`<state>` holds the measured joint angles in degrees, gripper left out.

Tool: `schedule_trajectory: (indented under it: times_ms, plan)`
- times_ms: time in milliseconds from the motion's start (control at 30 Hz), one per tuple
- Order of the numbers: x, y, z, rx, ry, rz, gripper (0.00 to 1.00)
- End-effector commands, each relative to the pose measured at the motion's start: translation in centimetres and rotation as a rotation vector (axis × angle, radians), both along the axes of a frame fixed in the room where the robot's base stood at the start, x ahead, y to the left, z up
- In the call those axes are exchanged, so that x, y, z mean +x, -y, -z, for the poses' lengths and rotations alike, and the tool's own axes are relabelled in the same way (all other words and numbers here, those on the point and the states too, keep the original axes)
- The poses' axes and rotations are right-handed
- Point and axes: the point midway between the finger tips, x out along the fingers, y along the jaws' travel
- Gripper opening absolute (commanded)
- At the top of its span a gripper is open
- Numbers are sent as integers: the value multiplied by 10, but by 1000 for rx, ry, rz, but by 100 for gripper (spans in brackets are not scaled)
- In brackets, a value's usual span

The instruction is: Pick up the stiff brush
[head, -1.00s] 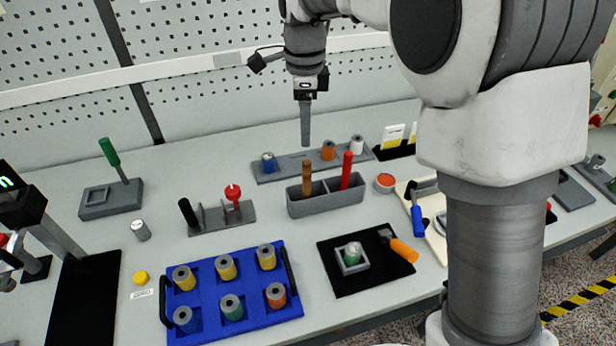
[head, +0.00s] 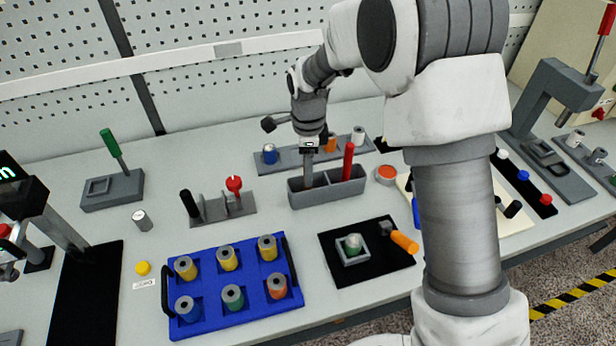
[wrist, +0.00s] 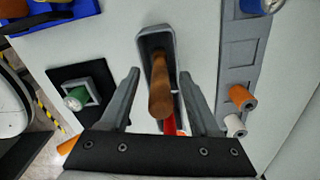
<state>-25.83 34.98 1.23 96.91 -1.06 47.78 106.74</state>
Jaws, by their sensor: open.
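A grey two-compartment holder (head: 335,194) stands in the middle of the table; its rim also shows in the wrist view (wrist: 146,42). A brown-handled tool (wrist: 160,88) stands upright in one compartment. A red-handled tool (head: 348,160) stands in the other, partly showing in the wrist view (wrist: 171,125). Their lower ends are hidden in the holder, so I cannot tell by bristles which is the stiff brush. My gripper (wrist: 159,75) is open, pointing down over the holder, with a finger on each side of the brown handle. I see clear gaps, no grip.
A grey rack with spools (head: 269,155) stands just behind the holder. A blue tray (head: 206,252) of spools lies in front left, and a black mat (head: 345,272) with an orange-handled tool (head: 404,241) in front. An orange-topped round tin (head: 386,174) stands to the right.

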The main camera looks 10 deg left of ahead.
Motion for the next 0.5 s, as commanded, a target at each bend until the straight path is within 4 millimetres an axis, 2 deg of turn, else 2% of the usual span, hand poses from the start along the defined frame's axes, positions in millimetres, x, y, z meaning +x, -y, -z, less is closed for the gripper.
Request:
schedule_trajectory:
  times_ms: [100, 300, 367, 500]
  plan:
    - [0, 0, 7, 0, 0, 0, 63]
    - [0, 0, 7, 0, 1, 0, 63]
    - [0, 0, 7, 0, 1, 0, 54]
    - [0, 0, 7, 0, 1, 0, 29]
